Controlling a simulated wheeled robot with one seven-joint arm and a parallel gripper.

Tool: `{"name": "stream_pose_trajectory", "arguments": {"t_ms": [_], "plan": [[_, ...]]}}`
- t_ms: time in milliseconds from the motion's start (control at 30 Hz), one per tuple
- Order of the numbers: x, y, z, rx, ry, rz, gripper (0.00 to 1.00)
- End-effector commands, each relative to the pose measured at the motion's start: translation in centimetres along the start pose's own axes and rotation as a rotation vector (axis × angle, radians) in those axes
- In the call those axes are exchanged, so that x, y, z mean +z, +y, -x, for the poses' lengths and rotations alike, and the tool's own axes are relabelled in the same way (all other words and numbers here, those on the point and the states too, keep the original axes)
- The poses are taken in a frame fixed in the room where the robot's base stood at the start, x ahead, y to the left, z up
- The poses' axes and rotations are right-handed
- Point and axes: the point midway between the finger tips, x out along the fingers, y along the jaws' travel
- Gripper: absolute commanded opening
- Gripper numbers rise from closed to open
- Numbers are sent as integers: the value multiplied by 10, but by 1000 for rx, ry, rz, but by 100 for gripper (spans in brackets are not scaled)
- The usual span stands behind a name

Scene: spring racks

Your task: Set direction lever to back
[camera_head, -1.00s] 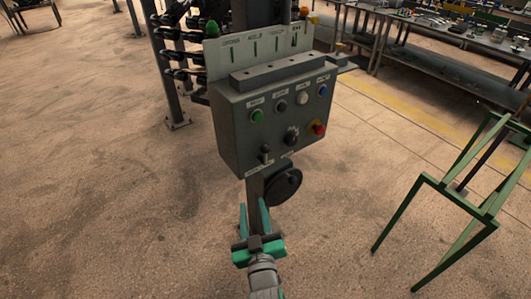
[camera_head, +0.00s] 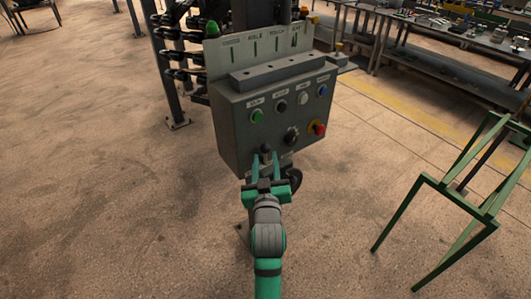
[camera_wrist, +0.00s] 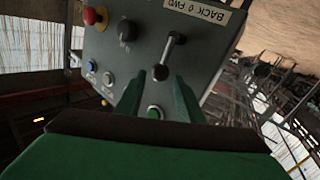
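The direction lever (camera_wrist: 173,48) is a short metal stick with a dark knob, low on the grey control box (camera_head: 232,135). In the wrist view it stands beside a label reading BACK 0 FWD (camera_wrist: 197,10). I cannot tell its setting for certain. My gripper (camera_head: 265,158) is in front of the box's lower part, with its fingers pointing at the lever. It also shows in the wrist view (camera_wrist: 158,78), open, the lever's knob appearing between the fingertips. No contact is visible. The lever's knob (camera_head: 266,148) shows just above the fingertips in the head view.
A black rotary knob (camera_wrist: 127,31) and a red emergency button (camera_wrist: 95,16) sit near the lever. A green button (camera_head: 257,116) and several others are above. A green metal frame (camera_head: 430,180) stands at the right. Floor to the left is clear.

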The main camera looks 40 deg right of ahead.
Motion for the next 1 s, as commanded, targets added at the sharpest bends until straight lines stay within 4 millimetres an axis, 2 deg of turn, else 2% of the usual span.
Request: {"name": "stream_pose_trajectory", "arguments": {"t_ms": [100, 300, 667, 700, 833, 1000], "plan": [[0, 0, -18, 0, 0, -2, 35], [0, 0, -35, 0, 0, 0, 35], [0, 0, -40, 0, 0, 1, 35], [0, 0, -40, 0, 0, 1, 33], [0, 0, -40, 0, 0, 1, 1], [0, -1, -40, -2, 1, 3, 0]]}}
